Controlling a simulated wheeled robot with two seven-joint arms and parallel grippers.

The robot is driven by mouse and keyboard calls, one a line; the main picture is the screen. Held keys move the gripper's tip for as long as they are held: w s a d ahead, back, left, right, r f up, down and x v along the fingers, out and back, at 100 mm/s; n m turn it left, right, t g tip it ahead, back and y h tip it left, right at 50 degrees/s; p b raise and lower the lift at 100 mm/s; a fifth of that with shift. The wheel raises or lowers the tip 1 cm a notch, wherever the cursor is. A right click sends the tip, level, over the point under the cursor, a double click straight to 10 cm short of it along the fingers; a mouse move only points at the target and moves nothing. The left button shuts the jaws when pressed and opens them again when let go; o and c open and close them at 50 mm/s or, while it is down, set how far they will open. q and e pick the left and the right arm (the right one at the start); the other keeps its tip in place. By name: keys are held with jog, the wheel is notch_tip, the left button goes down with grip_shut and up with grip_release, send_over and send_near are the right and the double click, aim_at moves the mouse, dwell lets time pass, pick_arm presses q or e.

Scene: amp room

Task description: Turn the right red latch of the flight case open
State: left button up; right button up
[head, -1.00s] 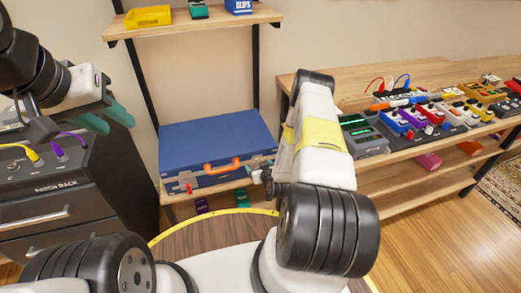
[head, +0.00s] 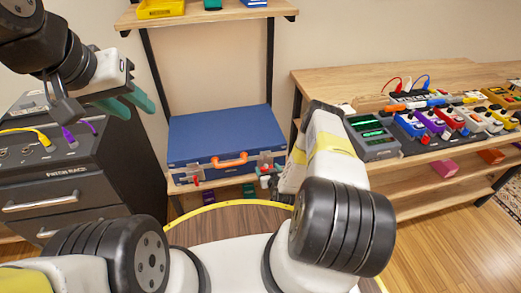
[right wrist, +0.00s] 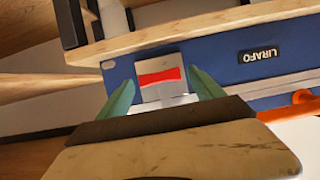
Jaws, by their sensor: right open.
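The blue flight case (head: 225,130) lies closed on a low wooden shelf, its orange handle (head: 232,160) facing me. Its right latch (head: 265,163) is partly visible in the head view, close to my right gripper (head: 270,178), which the arm partly covers. In the right wrist view, the red latch (right wrist: 159,76) lies across a pale metal plate, between the green fingertips of my open right gripper (right wrist: 163,95). I cannot tell whether the fingers touch it. The left red latch (head: 196,181) hangs downward. My left gripper (head: 130,104) is open and empty above the patch rack.
The patch rack (head: 70,170) with cables stands at left. A wooden bench (head: 385,80) with pedals and a green-lit unit (head: 372,135) stands at right, close to my right arm. An upper shelf (head: 205,16) overhangs the case. A shelf edge (right wrist: 200,35) runs near the latch.

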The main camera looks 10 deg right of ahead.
jog(key=shift+c, duration=0.5)
jog(key=c, duration=1.3)
jog(key=shift+m, duration=0.3)
jog(key=m+t+y, duration=0.1)
jog(key=m+y, duration=0.1)
jog(key=m, duration=0.2)
jog(key=f+m+t+y, duration=0.1)
jog(key=m+y, duration=0.1)
jog(key=m, duration=0.2)
jog(key=d+m+y, duration=0.1)
jog(key=m+y, duration=0.2)
jog(key=m, duration=0.1)
jog(key=shift+f+m+t, duration=0.15)
jog(key=shift+m+t, duration=0.25)
